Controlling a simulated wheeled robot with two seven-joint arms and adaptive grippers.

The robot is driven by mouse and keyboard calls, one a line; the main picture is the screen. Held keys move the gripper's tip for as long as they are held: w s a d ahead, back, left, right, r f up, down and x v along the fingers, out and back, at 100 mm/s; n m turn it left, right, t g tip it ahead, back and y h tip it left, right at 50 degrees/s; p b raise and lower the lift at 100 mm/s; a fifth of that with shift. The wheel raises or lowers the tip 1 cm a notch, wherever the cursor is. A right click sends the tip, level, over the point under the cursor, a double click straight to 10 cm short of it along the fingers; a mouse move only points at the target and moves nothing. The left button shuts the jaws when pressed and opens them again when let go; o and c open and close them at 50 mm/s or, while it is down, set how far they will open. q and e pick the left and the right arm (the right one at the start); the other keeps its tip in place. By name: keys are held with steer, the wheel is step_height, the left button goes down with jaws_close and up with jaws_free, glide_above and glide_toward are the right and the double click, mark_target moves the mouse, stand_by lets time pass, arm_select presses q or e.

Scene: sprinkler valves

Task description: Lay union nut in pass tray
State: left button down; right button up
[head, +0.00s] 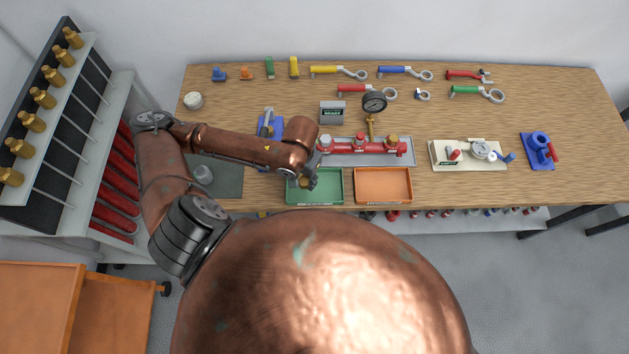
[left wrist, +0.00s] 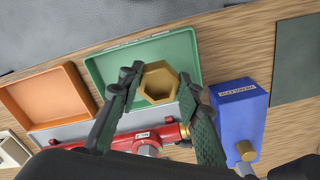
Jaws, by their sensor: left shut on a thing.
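My left gripper (head: 306,181) is over the left part of the green tray (head: 328,188) in the head view. In the left wrist view, the gripper (left wrist: 159,82) is shut on a brass hexagonal union nut (left wrist: 159,80), with a dark finger on each side of it. The nut's open bore faces the camera. The green tray (left wrist: 107,62) lies behind the nut there; I cannot tell whether the nut touches it. The tray's label is too small to read. My right gripper is not in view.
An orange tray (head: 383,184) stands right of the green one. A red manifold (head: 362,146) with a gauge (head: 374,102) stands behind the trays. A blue box (left wrist: 239,115) is beside the gripper in the wrist view. Wrenches lie along the back; the green tray looks otherwise empty.

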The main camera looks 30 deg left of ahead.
arm_select(q)
steer(key=w+f, duration=0.2)
steer(key=w+f+b, duration=0.1)
steer(key=w+f, duration=0.2)
steer(key=shift+w+f, duration=0.2)
steer(key=shift+w, duration=0.05)
steer(key=shift+w+f, duration=0.45)
steer(key=shift+f, duration=1.65)
steer(key=c, duration=1.4)
jaws_free()
steer(key=shift+a+f, duration=0.1)
step_height(320, 180, up, 12)
steer(key=shift+p, duration=0.35)
